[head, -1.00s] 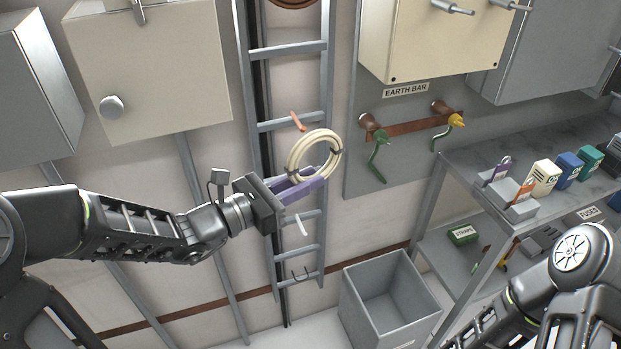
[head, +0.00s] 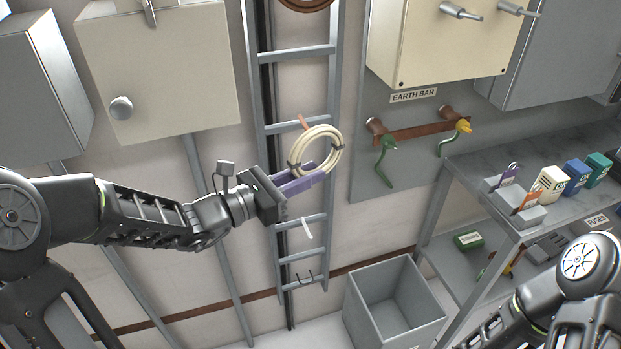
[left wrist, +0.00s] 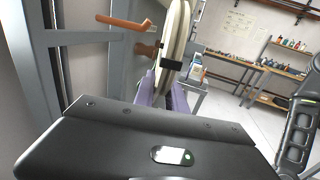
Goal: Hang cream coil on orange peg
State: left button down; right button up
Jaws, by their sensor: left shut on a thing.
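The cream coil (head: 331,135) is a ring of cable with dark ties, held up in front of the ladder rack. My left gripper (head: 312,176) has purple fingers and is shut on the coil's lower part. The orange peg (head: 303,122) sticks out from the ladder just behind the coil's upper left edge in the head view. In the left wrist view the peg (left wrist: 126,22) lies left of the coil (left wrist: 174,50), with a gap between them; the coil is seen nearly edge-on. My right gripper is out of view; only its arm shows at lower right.
The ladder rack (head: 292,129) carries a white peg (head: 307,229) and a dark hook (head: 304,278) lower down. A grey bin (head: 395,310) stands on the floor. The earth bar (head: 420,128) with green leads is to the right, beside a shelf (head: 470,160) with small boxes.

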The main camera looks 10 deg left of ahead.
pick_arm(q)
jog(key=w+a+f, duration=0.1)
jog(key=w+a, duration=0.2)
jog(key=w, duration=0.2)
jog(key=shift+w+a+f+b, duration=0.2)
jog(key=shift+w+a+b, duration=0.1)
jog(key=shift+w, duration=0.1)
dwell(0.4)
dwell(0.5)
jog(key=c, duration=1.3)
grip_release()
jog(key=shift+s+a, duration=0.1)
jog(key=v, duration=0.7)
jog(key=shift+s+a+b, duration=0.15)
jog(key=shift+s+b, duration=0.1)
jog(key=shift+b, duration=0.05)
